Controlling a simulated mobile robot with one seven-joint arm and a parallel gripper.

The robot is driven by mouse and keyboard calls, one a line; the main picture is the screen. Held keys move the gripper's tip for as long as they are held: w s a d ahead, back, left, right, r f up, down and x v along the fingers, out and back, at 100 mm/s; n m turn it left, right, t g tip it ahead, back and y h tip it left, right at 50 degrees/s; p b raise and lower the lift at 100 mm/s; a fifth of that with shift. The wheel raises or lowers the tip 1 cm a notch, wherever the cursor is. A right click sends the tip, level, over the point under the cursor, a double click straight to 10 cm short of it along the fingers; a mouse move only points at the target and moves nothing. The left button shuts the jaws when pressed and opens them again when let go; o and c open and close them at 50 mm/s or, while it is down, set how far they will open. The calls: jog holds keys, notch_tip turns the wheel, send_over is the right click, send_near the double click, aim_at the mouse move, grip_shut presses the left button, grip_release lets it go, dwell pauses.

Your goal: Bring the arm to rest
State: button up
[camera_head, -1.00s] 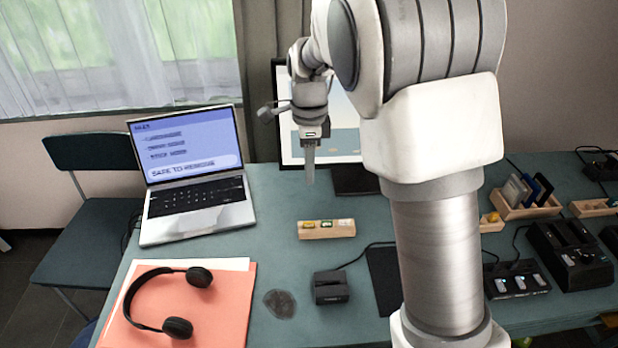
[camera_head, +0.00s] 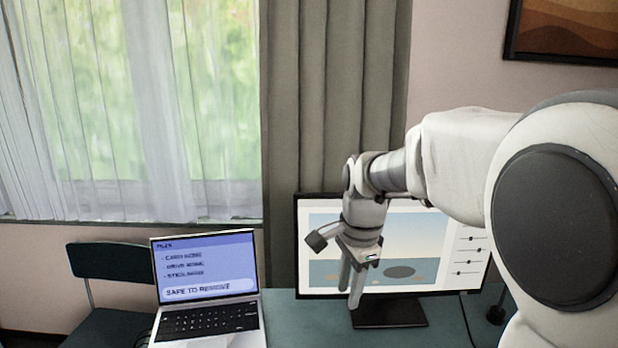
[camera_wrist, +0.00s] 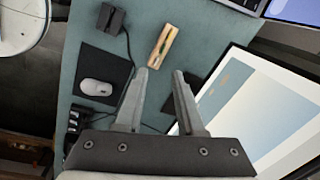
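My gripper (camera_head: 349,290) hangs pointing down in front of the monitor in the head view, above the table. In the wrist view my gripper (camera_wrist: 160,75) shows its two fingers apart with nothing between them. The fingers touch nothing that I can see. The arm reaches in from the right of the head view, with its upper links raised.
The monitor (camera_head: 441,278) stands behind my gripper, with the open laptop (camera_head: 205,285) to the left. The wrist view shows a wooden holder (camera_wrist: 163,45), a black block (camera_wrist: 111,19) and a mouse (camera_wrist: 97,87) on a dark mat (camera_wrist: 106,65).

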jog(key=s+d+r+n+t+p, duration=0.1)
jog(key=s+d+r+n, duration=0.1)
jog(key=s, duration=0.4)
jog(key=s+d+r+n+t+p, duration=0.1)
jog(key=s+d+r+n+t, duration=0.1)
jog(key=s+r+n, duration=0.2)
jog(key=s+d+r+n+t+p, duration=0.1)
jog(key=s+d+r+n+p, duration=0.1)
jog(key=s+n, duration=0.5)
jog(key=shift+s+d+r+n+h, duration=0.3)
jog(key=shift+s+r, duration=0.2)
jog(key=shift+s, duration=0.95)
